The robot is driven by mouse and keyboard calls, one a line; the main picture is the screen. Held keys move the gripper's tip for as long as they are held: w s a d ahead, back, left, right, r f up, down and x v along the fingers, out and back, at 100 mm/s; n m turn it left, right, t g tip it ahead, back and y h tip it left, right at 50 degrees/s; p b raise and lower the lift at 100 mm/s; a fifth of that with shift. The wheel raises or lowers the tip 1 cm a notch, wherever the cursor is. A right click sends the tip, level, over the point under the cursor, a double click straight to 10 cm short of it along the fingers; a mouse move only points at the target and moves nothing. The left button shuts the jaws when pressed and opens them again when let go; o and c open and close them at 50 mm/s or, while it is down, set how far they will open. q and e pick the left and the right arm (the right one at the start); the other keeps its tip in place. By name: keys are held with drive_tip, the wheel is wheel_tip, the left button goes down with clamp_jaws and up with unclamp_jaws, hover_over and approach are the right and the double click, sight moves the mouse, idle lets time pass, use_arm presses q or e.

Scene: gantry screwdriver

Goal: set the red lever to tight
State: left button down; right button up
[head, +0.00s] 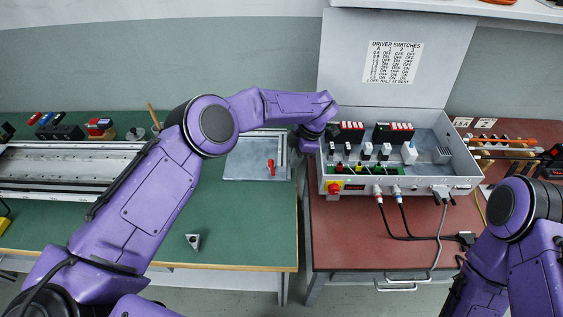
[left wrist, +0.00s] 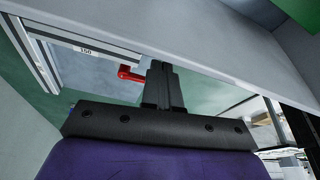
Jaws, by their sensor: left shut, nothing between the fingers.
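The red lever (head: 271,167) stands upright on a grey plate (head: 240,170) at the right end of the green bench. In the left wrist view the red lever (left wrist: 130,73) shows just left of my fingers, partly cut off by them. My left gripper (head: 303,147) is at the right of the plate, beside the switch box, and is mostly hidden by my wrist in the head view. In the left wrist view my left gripper (left wrist: 160,68) has its fingers together with nothing between them. My right gripper is not visible; only parts of my right arm show.
An open grey switch box (head: 400,190) with cables stands on the red bench, close to my left wrist. A long metal rail (head: 60,170) lies on the green bench at the left. A small metal block (head: 193,241) sits near the front edge.

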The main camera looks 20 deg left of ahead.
use_arm(q)
drive_tip(key=a, duration=0.1)
drive_tip(key=s+a+f+p, duration=0.1)
drive_tip(key=a+p, duration=0.1)
drive_tip(key=shift+s+f, duration=0.2)
drive_tip(key=shift+s, duration=0.1)
drive_tip(key=shift+s+a+f, duration=0.25)
drive_tip(key=shift+a, duration=0.2)
drive_tip(key=shift+d, duration=0.1)
